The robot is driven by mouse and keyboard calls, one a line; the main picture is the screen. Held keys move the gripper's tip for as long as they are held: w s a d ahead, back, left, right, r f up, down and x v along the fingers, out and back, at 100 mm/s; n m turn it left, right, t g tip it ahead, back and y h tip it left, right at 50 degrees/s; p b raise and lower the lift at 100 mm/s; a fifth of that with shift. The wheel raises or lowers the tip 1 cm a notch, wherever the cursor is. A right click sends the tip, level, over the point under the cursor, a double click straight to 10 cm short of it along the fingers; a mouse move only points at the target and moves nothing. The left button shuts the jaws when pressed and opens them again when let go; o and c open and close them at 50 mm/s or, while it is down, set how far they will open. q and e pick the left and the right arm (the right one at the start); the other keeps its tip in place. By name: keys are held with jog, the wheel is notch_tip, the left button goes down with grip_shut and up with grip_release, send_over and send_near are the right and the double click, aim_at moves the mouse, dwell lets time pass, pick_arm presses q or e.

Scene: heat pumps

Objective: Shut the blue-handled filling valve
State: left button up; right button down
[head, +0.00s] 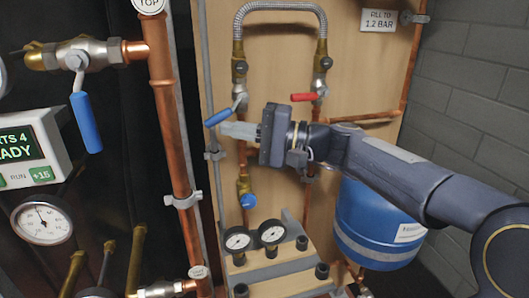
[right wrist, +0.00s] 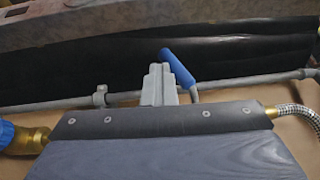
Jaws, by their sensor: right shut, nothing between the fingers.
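The blue handle (head: 218,117) of the filling valve sits at the left leg of the braided hose loop. It points left and slightly down, across the line of the vertical pipe. My right gripper (head: 229,130) is shut and empty, with its fingertips just below the handle in the head view. In the right wrist view the blue handle (right wrist: 179,69) shows just beyond and right of the shut fingers (right wrist: 158,84). I cannot tell whether they touch. The gripper body hides part of the pipe below the valve. My left gripper is not in view.
A red-handled valve (head: 304,97) sits on the hose's right leg. Another blue lever (head: 86,121) hangs at the far left. Two gauges (head: 237,241) stand below, and a blue tank (head: 378,225) is under my right arm.

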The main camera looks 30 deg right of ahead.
pick_arm(q)
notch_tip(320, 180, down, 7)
jog(key=b, duration=0.5)
jog(key=shift+b, duration=0.3)
pick_arm(e)
jog(key=shift+w+a+r+m+t+y, duration=0.15)
jog(key=shift+a+r+m+t+y, duration=0.7)
jog(key=shift+m+t+y, duration=0.2)
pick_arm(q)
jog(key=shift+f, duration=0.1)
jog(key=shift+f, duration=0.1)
pick_arm(e)
jog(key=shift+f, duration=0.1)
